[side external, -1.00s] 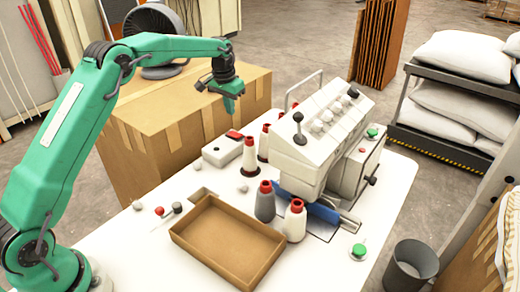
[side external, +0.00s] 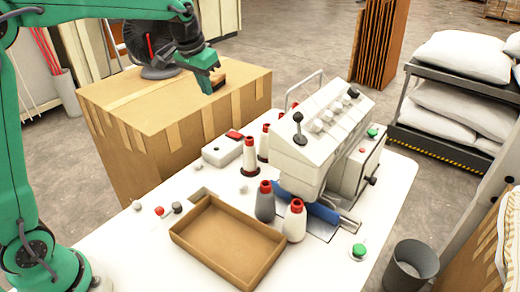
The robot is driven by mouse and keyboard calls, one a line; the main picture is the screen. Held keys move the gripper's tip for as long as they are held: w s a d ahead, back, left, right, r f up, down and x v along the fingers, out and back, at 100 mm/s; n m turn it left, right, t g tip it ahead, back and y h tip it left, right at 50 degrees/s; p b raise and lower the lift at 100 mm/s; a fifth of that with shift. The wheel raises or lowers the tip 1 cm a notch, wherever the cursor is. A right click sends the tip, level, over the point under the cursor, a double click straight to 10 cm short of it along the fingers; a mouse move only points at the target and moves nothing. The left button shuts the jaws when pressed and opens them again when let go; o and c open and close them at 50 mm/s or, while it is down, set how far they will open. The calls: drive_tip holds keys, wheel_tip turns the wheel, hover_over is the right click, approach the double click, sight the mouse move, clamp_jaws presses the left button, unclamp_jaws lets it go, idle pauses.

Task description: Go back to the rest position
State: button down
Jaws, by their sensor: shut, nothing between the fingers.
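My green arm reaches in from the left edge, with its upper link near the top of the side external view. My gripper (side external: 207,86) hangs above the top of the large cardboard box (side external: 150,105), toward its right part. The fingers look shut and hold nothing. A small dark and orange-brown patch (side external: 217,77) shows just behind the fingers; I cannot tell if it is a separate object or an opening in the box.
A white table (side external: 130,245) carries an empty brown tray (side external: 228,240), thread cones (side external: 295,222) and a white sewing machine (side external: 318,140). White pillows (side external: 465,60) lie on a rack at right. A grey bin (side external: 410,268) stands front right.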

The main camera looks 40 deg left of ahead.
drive_tip(key=s+d+f+t, duration=0.1)
drive_tip(key=s+d, duration=0.1)
drive_tip(key=s, duration=1.1)
drive_tip(key=s+d+t, duration=0.1)
drive_tip(key=s+d, duration=0.1)
drive_tip(key=s, duration=1.1)
drive_tip(key=shift+s+d+f, duration=0.25)
drive_tip(key=shift+s+f, duration=0.15)
